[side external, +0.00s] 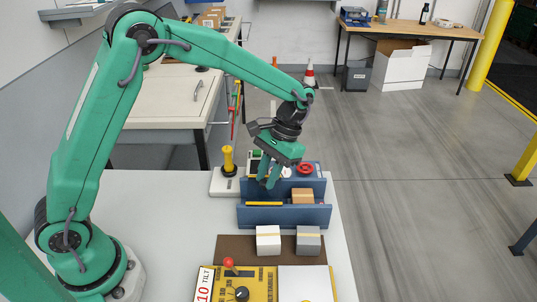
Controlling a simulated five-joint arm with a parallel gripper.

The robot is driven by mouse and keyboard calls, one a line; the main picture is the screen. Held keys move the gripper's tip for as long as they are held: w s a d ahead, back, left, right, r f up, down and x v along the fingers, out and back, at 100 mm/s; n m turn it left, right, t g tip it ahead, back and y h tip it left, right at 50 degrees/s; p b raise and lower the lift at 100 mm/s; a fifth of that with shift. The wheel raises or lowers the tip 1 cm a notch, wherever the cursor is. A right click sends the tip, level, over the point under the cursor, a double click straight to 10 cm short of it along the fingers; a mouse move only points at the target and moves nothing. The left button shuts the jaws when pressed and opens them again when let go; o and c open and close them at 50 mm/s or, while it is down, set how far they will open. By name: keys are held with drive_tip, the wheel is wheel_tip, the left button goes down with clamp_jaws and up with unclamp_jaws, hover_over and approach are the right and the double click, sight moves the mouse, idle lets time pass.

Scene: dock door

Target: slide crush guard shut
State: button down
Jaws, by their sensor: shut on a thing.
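A blue fixture (285,216) with a low front wall and a higher back panel stands near the table's far edge. I take it to hold the crush guard, but which part slides is unclear. A yellow bar (264,204) lies along the left of its front wall. A brown box (303,196) sits between the walls, at the right. My gripper (269,184) points down at the left of the back panel, with its fingers close together on a small part there. The fingers hide most of what they hold.
A red wheel (305,168) is on the fixture's right. A yellow-topped post (228,160) stands on a white base to the left. White (268,240) and grey (308,240) boxes stand in front. A yellow control panel (246,284) with a red-knobbed lever is nearer.

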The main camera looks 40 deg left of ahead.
drive_tip(key=shift+w+d, duration=0.8)
drive_tip(key=shift+w, duration=0.35)
drive_tip(key=c, duration=1.3)
unclamp_jaws()
drive_tip(key=shift+o, duration=0.2)
drive_tip(key=shift+s, duration=0.1)
drive_tip(key=shift+r, duration=0.2)
drive_tip(key=v, duration=0.7)
drive_tip(key=shift+r, duration=0.25)
